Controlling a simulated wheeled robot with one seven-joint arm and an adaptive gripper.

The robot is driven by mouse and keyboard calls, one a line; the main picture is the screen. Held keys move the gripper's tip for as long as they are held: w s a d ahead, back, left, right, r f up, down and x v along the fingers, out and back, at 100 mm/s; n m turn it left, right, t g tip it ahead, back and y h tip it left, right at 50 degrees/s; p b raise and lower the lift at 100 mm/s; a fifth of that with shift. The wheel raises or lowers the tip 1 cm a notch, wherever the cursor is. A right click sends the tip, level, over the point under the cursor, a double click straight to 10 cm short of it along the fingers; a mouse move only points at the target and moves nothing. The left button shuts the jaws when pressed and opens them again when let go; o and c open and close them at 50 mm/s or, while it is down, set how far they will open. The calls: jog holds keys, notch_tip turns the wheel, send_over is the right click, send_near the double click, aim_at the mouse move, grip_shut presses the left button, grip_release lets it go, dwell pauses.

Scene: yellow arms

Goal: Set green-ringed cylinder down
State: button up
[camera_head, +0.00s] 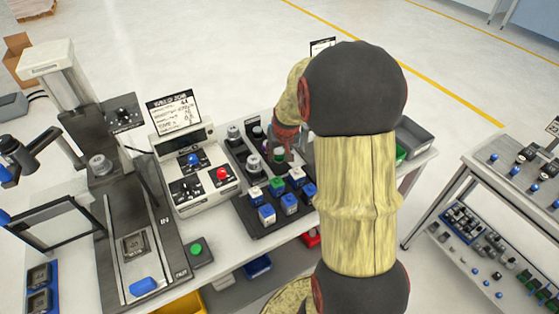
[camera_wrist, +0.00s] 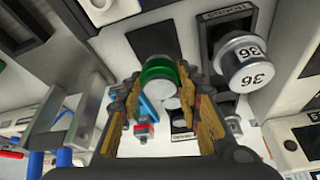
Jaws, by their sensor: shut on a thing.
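The green-ringed cylinder (camera_wrist: 157,73) is between the two fingers of my gripper (camera_wrist: 160,100) in the wrist view, and the fingers are shut on it. Its green ring and pale metal end show; the rest is partly hidden by the fingers. In the head view the green-ringed cylinder (camera_head: 278,155) is under my reddish gripper (camera_head: 284,140), over the dark rack (camera_head: 243,163). My arm covers part of that area. I cannot tell whether the cylinder touches the rack.
A metal cylinder marked 36 (camera_wrist: 248,68) stands close to the right finger. White, blue and green blocks fill the rack's front. A control box (camera_head: 190,180) with a red button is left of it. A grey bin (camera_head: 413,142) is on the right.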

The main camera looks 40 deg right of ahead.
aim_at(280, 159)
jog(key=shift+w+d+f+b, duration=0.15)
jog(key=shift+f+b, duration=0.25)
jog(key=shift+f, duration=0.55)
jog(key=shift+s+d+f+b, duration=0.1)
jog(key=shift+f+b, duration=0.3)
jog(key=shift+f, duration=0.5)
jog(key=shift+f, duration=0.15)
jog(key=o, duration=1.3)
jog(key=shift+c, duration=0.2)
